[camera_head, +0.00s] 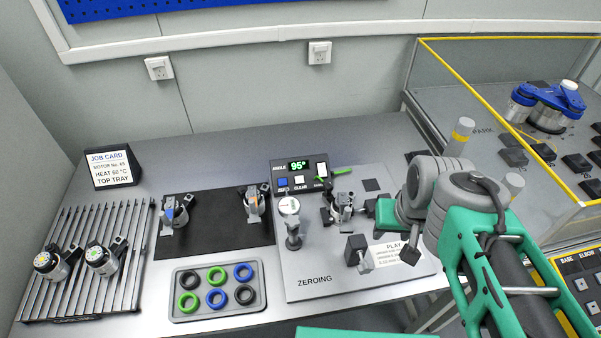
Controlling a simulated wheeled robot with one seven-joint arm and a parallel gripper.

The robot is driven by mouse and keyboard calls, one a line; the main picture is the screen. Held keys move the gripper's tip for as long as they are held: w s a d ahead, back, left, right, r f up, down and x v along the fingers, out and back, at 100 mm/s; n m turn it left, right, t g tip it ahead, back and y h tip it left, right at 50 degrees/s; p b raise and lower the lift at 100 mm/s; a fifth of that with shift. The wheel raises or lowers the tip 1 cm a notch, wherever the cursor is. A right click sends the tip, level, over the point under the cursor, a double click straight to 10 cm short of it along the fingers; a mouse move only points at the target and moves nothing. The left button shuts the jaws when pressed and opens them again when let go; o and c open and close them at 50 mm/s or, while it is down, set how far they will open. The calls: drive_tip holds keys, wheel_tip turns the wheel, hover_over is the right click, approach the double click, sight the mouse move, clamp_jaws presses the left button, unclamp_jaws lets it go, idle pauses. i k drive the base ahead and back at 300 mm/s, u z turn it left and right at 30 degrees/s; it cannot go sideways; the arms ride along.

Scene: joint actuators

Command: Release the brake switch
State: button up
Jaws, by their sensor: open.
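The control box (301,175) stands at the back of the ZEROING plate, its green display reading 95°. It carries a blue button (283,182), a white button (299,180) marked CLEAR, and a white switch-like piece (321,170) at its right end. The label under that piece is too small to read, so I cannot tell for certain that it is the brake switch. A joint actuator (343,205) stands in the fixture just below the box. My gripper (370,207) is open to the right of this actuator, below and right of the box, partly hidden by my green and grey arm.
A dial gauge (290,208) on a post and a clamp block (357,249) stand on the ZEROING plate (310,263). A ring tray (217,314), a black mat (213,228) and a slatted rack (87,298) lie left. A yellow-edged enclosure (490,125) stands right.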

sight(321, 167)
drive_tip(key=k, duration=1.2)
drive_tip(key=u, duration=1)
drive_tip(key=i, duration=1.25)
drive_tip(key=u, duration=0.05)
